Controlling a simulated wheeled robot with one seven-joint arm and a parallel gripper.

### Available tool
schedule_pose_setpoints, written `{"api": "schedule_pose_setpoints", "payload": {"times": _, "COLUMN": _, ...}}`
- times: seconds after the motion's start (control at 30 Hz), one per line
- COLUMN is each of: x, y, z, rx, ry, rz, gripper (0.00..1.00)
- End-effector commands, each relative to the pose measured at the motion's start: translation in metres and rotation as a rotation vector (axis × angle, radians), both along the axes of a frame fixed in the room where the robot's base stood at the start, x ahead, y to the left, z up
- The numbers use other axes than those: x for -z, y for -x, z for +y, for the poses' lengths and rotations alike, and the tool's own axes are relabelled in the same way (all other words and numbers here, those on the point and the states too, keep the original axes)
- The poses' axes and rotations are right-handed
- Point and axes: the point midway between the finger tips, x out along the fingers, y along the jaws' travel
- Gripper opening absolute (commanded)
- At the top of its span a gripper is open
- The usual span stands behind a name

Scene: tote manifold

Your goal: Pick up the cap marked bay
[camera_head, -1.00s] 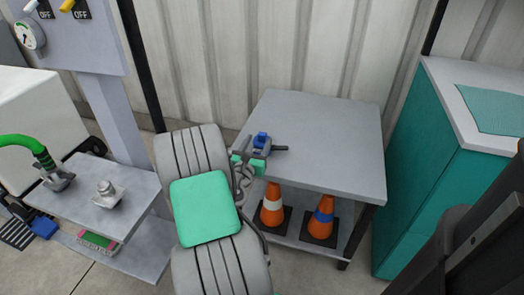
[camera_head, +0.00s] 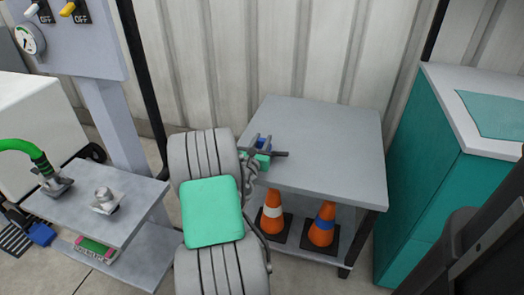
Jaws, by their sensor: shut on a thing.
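My arm comes up from the bottom of the view and hides the table's left side.
Two orange cones (camera_head: 322,226) stand on the table's lower shelf. At left, a metal shelf (camera_head: 130,215) holds a metal fitting (camera_head: 105,200) and a green hose (camera_head: 24,148) with a coupling. A teal cabinet (camera_head: 430,190) stands at right. Most of the table top is clear.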

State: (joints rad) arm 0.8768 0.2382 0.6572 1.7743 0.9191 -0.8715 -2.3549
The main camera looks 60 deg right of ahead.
Motion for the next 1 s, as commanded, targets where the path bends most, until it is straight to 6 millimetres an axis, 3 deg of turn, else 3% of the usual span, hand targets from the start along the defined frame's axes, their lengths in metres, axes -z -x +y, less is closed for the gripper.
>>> {"api": "schedule_pose_setpoints", "payload": {"times": 0.2, "x": 0.0001, "y": 0.0001, "z": 0.0001, "rx": 0.0, "ry": 0.0, "rz": 0.0, "gripper": 0.0}}
{"api": "schedule_pose_setpoints", "payload": {"times": 1.0, "x": 0.0003, "y": 0.0001, "z": 0.0001, "rx": 0.0, "ry": -0.001, "rz": 0.0, "gripper": 0.0}}
